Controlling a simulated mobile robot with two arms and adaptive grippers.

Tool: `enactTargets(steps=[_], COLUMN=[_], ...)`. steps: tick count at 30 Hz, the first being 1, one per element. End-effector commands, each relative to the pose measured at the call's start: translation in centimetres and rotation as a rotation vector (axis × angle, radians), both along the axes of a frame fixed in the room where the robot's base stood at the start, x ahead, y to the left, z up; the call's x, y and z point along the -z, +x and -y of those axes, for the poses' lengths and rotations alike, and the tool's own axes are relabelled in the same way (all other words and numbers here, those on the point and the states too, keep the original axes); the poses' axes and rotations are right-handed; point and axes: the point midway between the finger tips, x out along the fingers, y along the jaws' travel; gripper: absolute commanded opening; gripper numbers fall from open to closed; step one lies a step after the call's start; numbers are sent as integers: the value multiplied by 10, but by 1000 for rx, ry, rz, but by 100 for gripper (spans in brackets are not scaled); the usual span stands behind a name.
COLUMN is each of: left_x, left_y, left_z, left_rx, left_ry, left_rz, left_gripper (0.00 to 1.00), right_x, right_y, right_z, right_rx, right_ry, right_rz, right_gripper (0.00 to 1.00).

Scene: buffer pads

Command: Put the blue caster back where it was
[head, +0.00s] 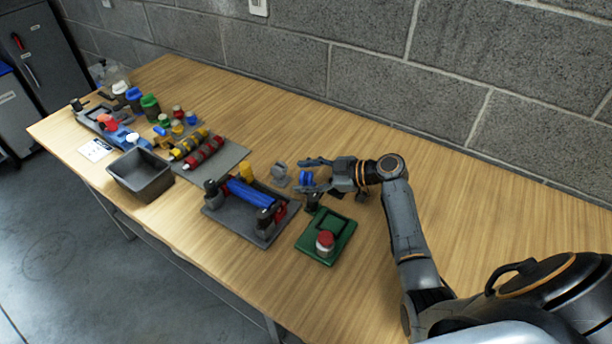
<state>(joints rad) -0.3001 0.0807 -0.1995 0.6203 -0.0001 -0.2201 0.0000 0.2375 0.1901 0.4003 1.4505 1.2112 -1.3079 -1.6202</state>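A small blue caster (306,178) is at the fingers of my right gripper (312,175), near the middle of the table. The fingers point left and stand wide apart. The upper finger appears clear of the blue caster, with a gap between them; contact at the lower finger is too small to tell. A small grey bracket-like piece (280,175) stands just left of it. A dark post-like piece (313,200) is just below the gripper. My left gripper is not in view.
A dark tray (213,210) holding a blue roller (252,196) is at left. A grey bin (140,187) and several coloured parts stand farther left. The table's right side (490,215) is clear.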

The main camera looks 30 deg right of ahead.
Motion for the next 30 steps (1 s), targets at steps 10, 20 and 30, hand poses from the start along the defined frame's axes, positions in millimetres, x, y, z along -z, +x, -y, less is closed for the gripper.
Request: enactTargets(steps=[10,20,30], left_x=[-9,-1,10], left_y=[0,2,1], left_z=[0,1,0], left_rx=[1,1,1], left_ry=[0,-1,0], left_rz=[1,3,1], left_gripper=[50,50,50], right_x=[3,-21,-46], right_y=[-5,-40,-76], right_z=[-4,37,74], right_rx=[-3,-1,0], right_ry=[11,-2,2], right_rz=[-27,-17,-12], right_gripper=[55,55,55])
